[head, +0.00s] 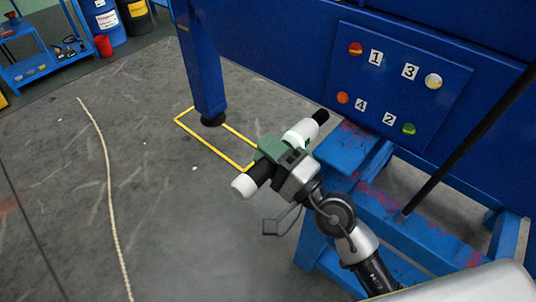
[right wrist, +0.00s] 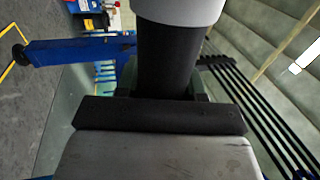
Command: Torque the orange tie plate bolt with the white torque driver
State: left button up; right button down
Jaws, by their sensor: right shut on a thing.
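The white torque driver (head: 304,131) is held in my right gripper (head: 268,155). It has a white body, a black grip, a white end cap at lower left and a black tip at upper right. The tip points towards the blue panel and appears just left of and below the orange bolt (head: 343,97), apart from it in the picture. The orange bolt sits beside label 4 on the tie plate (head: 385,85). In the right wrist view the driver's black grip (right wrist: 165,60) rises from between the jaws; its tip is hidden there. My left gripper is not in view.
A red bolt (head: 355,48), a pale yellow bolt (head: 433,80) and a green bolt (head: 408,128) share the plate. A blue stand (head: 345,150) lies below it, with a leaning black bar (head: 470,140). A rope (head: 107,180) lies on the open floor at left.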

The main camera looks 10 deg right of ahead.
aim_at(289, 132)
jog(key=shift+s+d+r, duration=0.1)
jog(key=shift+d+r, duration=0.05)
jog(key=shift+r, duration=0.05)
jog(key=shift+w+d+f, duration=0.1)
jog(key=shift+w+d, duration=0.2)
jog(key=shift+w+d+b, duration=0.8)
jog(key=shift+w+d, duration=0.1)
jog(key=shift+d, duration=0.2)
jog(key=shift+w+d, duration=0.2)
jog(key=shift+d, duration=0.05)
jog(key=shift+w+d+b, duration=0.4)
jog(key=shift+d, duration=0.15)
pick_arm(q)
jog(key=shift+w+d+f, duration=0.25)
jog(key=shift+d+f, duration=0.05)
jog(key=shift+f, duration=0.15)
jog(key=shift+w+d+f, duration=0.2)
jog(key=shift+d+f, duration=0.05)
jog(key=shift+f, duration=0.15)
